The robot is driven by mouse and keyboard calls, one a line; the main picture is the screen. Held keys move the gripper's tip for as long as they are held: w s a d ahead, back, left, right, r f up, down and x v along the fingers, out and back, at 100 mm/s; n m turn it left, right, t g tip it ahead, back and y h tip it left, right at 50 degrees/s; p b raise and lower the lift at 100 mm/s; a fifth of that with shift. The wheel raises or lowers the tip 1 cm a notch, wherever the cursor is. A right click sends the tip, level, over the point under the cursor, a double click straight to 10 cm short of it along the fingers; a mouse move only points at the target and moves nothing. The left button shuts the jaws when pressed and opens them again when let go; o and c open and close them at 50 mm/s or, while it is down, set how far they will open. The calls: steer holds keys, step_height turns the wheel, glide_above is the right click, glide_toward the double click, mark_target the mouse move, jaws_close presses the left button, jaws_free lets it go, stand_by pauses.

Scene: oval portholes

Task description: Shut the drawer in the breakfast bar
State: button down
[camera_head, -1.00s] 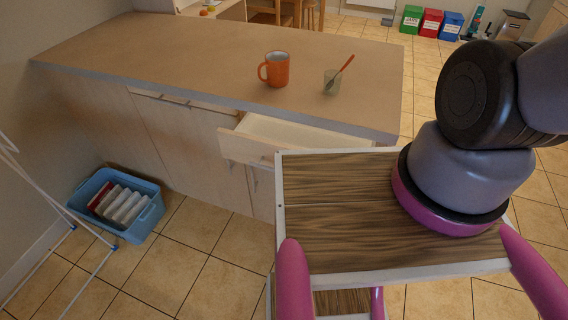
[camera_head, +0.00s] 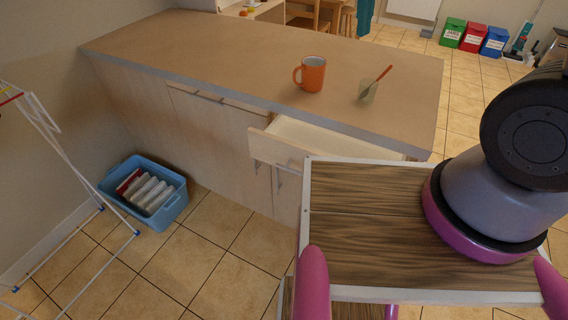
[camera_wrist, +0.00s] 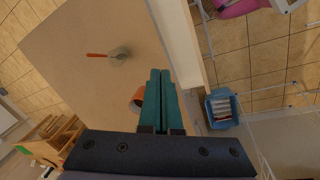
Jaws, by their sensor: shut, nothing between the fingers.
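The breakfast bar (camera_head: 220,60) has a tan top and pale wood fronts. Its drawer (camera_head: 273,151) stands open below the front edge of the top, partly hidden behind my wooden-decked base. In the wrist view, the bar top (camera_wrist: 75,45) fills the left, with a pale strip along its edge; I cannot tell whether that strip includes the drawer. My gripper (camera_wrist: 160,72) shows there with teal fingers shut together and empty, seen over the bar's edge area. I cannot tell its height or gap to the drawer. The head view does not show my gripper.
An orange mug (camera_head: 311,75) and a glass with a red-handled utensil (camera_head: 370,90) stand on the bar top. A blue basket (camera_head: 146,190) and a white drying rack (camera_head: 75,175) are on the floor at left.

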steer(key=s+a+f+n+t+h, duration=0.1)
steer(key=s+a+f+n+t, duration=0.2)
steer(key=s+a+f+n, duration=0.6)
steer(key=s+a+f+n+t+h, duration=0.1)
steer(key=s+a+f+n+t, duration=0.2)
steer(key=f+n, duration=0.75)
steer(key=s+a+f+n+t+h, duration=0.15)
steer(key=s+a+f+n, duration=0.45)
steer(key=f, duration=0.9)
steer(key=w+d+f+m, duration=0.2)
steer(key=w+f, duration=0.3)
steer(key=w, duration=0.5)
steer(key=shift+d+y, duration=0.4)
steer(key=shift+y, duration=0.05)
steer(key=shift+w+t, duration=0.2)
steer(key=shift+t, duration=0.05)
